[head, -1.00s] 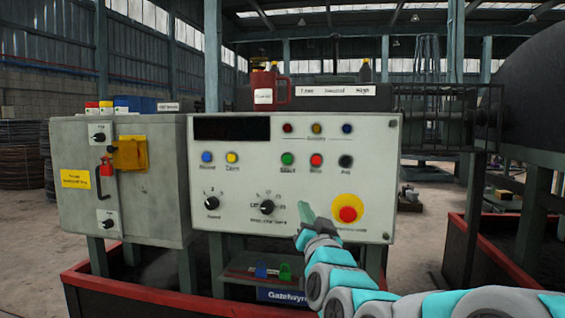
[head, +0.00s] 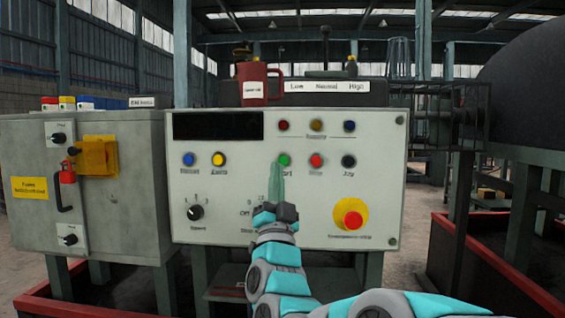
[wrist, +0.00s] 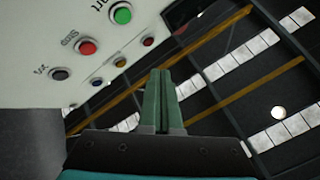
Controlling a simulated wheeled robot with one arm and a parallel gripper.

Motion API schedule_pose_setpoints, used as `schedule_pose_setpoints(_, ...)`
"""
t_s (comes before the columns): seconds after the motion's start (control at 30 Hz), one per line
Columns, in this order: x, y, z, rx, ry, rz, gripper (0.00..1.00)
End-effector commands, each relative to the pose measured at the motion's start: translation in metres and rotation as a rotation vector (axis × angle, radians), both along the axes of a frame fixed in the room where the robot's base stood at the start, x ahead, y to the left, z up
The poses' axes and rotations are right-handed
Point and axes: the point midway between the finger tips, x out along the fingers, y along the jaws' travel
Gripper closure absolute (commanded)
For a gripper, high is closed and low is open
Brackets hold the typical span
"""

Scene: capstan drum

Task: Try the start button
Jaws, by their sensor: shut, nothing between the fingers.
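The start button is a round green button (head: 284,160) in the middle row of the pale control panel (head: 240,222), left of the red stop button (head: 316,161). My gripper (head: 277,166) is shut and empty, its green fingers pointing up in front of the panel. In the head view its tips overlap the area just left of and below the green button, partly hiding the label. In the wrist view the green button (wrist: 121,13) is at the upper left of the shut fingers (wrist: 160,72), visibly apart from them. I cannot tell the exact distance.
A yellow-backed red emergency stop (head: 352,217) is at the panel's lower right. A selector knob (head: 195,212) is at lower left. A grey cabinet (head: 108,205) with a red padlock stands at left. A red mug (head: 253,82) sits on top.

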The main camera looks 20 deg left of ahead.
Motion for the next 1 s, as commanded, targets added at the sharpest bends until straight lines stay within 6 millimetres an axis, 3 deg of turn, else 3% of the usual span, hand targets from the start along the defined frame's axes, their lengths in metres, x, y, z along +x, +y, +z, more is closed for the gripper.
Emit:
schedule_pose_setpoints(0.27,0.012,0.004,-0.002,-0.003,0.004,0.0,1.0)
schedule_pose_setpoints(0.8,0.075,0.018,-0.001,-0.001,0.0,-0.002,1.0)
schedule_pose_setpoints(1.0,0.086,0.02,-0.001,-0.001,0.0,-0.001,1.0)
